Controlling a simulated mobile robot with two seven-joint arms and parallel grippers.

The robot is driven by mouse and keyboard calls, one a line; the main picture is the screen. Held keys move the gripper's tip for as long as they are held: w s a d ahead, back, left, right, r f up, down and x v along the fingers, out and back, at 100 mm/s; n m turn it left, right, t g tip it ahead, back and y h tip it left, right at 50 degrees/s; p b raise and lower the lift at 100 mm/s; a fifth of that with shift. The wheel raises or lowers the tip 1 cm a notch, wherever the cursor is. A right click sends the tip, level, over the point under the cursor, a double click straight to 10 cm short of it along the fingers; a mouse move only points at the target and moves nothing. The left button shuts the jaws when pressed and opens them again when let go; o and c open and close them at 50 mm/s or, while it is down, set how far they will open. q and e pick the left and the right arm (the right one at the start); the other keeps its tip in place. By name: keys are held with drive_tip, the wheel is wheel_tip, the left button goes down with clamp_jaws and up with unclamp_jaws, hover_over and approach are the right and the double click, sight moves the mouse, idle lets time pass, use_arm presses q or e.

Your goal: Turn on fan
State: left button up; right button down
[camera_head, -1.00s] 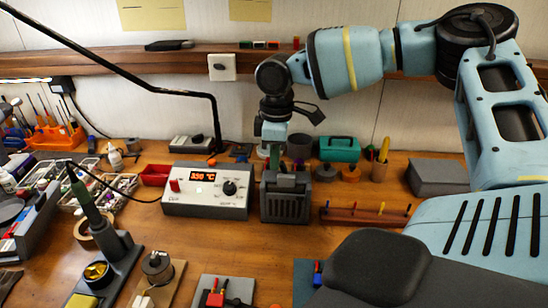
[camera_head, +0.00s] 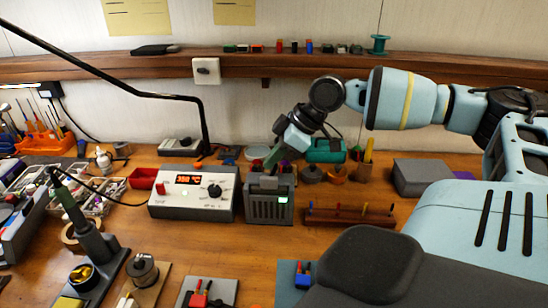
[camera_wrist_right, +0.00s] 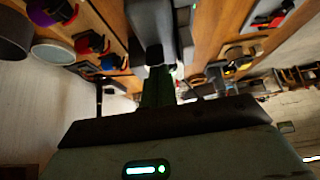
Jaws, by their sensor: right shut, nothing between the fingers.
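The fan is a dark grey box with a slotted front (camera_head: 268,208) on the workbench, just right of the soldering station. A small green light shows at the upper right of its front. My right gripper (camera_head: 272,161), with green fingers, is shut and empty, tilted down to the left at the top of the fan. I cannot tell whether the fingertips touch it. In the right wrist view the shut fingers (camera_wrist_right: 158,90) point toward a dark grey body that seems to be the fan (camera_wrist_right: 152,25). My left gripper is not in view.
The soldering station (camera_head: 195,190) with a red lit display stands left of the fan. A wooden rack (camera_head: 350,217) lies to its right, and a teal toolbox (camera_head: 325,150) stands behind. A soldering iron in its stand (camera_head: 95,240) is at front left. Bare bench lies in front of the fan.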

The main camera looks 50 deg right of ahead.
drive_tip(key=shift+w+a, duration=0.25)
drive_tip(key=shift+r, duration=0.2)
drive_tip(key=shift+s+d+r, duration=0.1)
drive_tip(key=shift+r, duration=0.2)
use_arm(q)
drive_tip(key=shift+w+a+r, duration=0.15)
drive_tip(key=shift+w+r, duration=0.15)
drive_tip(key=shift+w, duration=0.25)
use_arm(e)
drive_tip(key=shift+r, duration=0.3)
